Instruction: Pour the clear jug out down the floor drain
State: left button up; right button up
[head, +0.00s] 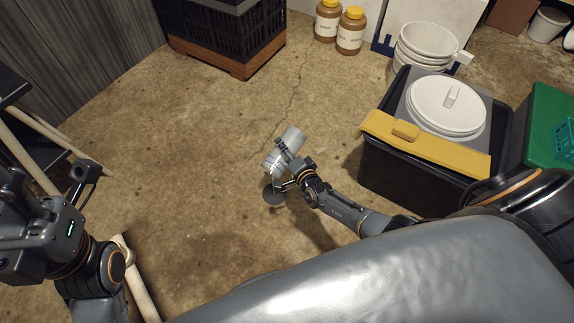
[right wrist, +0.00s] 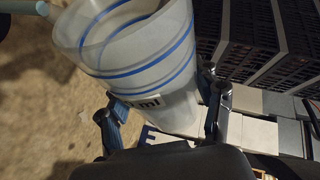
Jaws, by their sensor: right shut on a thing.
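My right gripper (head: 284,177) is shut on the clear jug (head: 286,148), holding it tilted above the floor near the middle of the head view. In the right wrist view the jug (right wrist: 140,60) is translucent with blue bands and an "ml" label, between the gripper's two fingers (right wrist: 162,112). Its wide mouth points to the upper left there. I cannot tell whether liquid is inside.
A black bin (head: 375,170) with a yellow board (head: 440,154) and a white lidded pail (head: 447,105) stands at right. A black crate (head: 225,40), brown jars with yellow lids (head: 350,35) and white buckets (head: 425,40) stand at the back. Floor around the drain is clear.

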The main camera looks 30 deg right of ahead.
jog(key=shift+s+a+r+n+t, duration=0.2)
jog(key=shift+a+r+n+t, duration=0.1)
jog(key=shift+a+r+n, duration=0.15)
jog(key=shift+s+a+r+n+t+h, duration=0.3)
jog(key=shift+s+a+r+n+t, duration=0.15)
jog(key=shift+n, duration=0.2)
jog(key=shift+w+f, duration=0.1)
dwell(0.9)
